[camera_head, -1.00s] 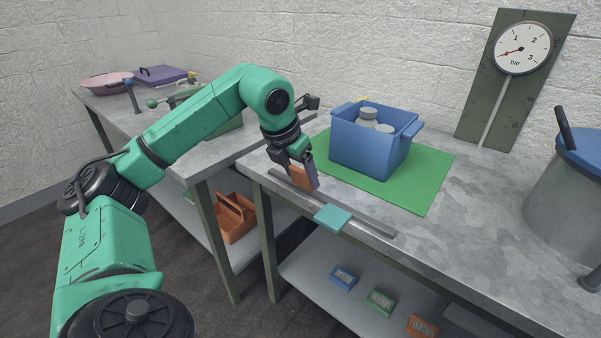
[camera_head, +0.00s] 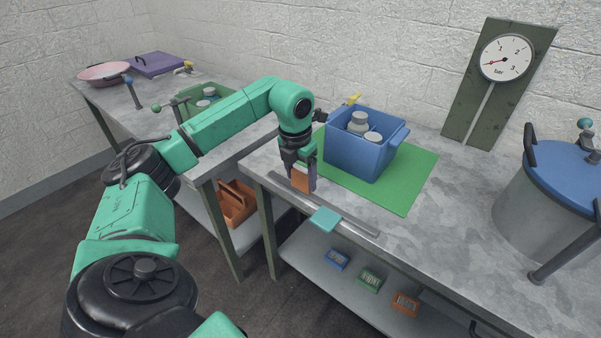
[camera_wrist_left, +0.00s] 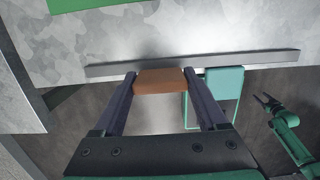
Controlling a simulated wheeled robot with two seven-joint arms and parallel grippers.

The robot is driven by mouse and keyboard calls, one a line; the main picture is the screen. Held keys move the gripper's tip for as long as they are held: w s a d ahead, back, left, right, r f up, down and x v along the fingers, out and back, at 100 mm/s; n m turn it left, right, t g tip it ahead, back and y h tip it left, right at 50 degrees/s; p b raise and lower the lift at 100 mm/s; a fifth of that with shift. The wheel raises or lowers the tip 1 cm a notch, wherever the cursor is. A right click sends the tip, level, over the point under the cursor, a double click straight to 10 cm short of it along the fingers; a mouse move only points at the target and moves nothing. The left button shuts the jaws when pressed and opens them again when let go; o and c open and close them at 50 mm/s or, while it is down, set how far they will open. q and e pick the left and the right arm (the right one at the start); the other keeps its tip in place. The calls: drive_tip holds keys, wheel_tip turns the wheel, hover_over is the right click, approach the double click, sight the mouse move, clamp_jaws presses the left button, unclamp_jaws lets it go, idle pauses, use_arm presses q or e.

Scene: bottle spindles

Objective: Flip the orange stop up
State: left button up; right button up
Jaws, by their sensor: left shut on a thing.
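The orange stop (camera_head: 302,182) is at the grey rail (camera_head: 345,220) along the table's front edge. It appears to stand steeply up from the rail. My left gripper (camera_head: 303,180) is shut on it from above, a finger at each side; in the left wrist view the orange stop (camera_wrist_left: 160,80) spans between the fingertips. The teal stop (camera_head: 324,220) lies flat, sticking out over the edge, to the right of the orange one. My right gripper (camera_wrist_left: 266,101) shows small at the right of the left wrist view, its fingers apart and empty.
A blue crate (camera_head: 352,157) with grey-lidded bottles stands on a green mat (camera_head: 408,190) behind the rail. A blue-lidded pot (camera_head: 535,215) stands at the right. Small coloured boxes (camera_head: 369,281) sit on the lower shelf. The tabletop between mat and pot is bare.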

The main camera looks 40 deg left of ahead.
use_arm(q)
drive_tip(key=o, duration=1.3)
drive_tip(key=shift+w, duration=0.1)
wheel_tip(320, 180, up, 14)
drive_tip(key=s+p, duration=0.2)
drive_tip(key=shift+r, duration=0.25)
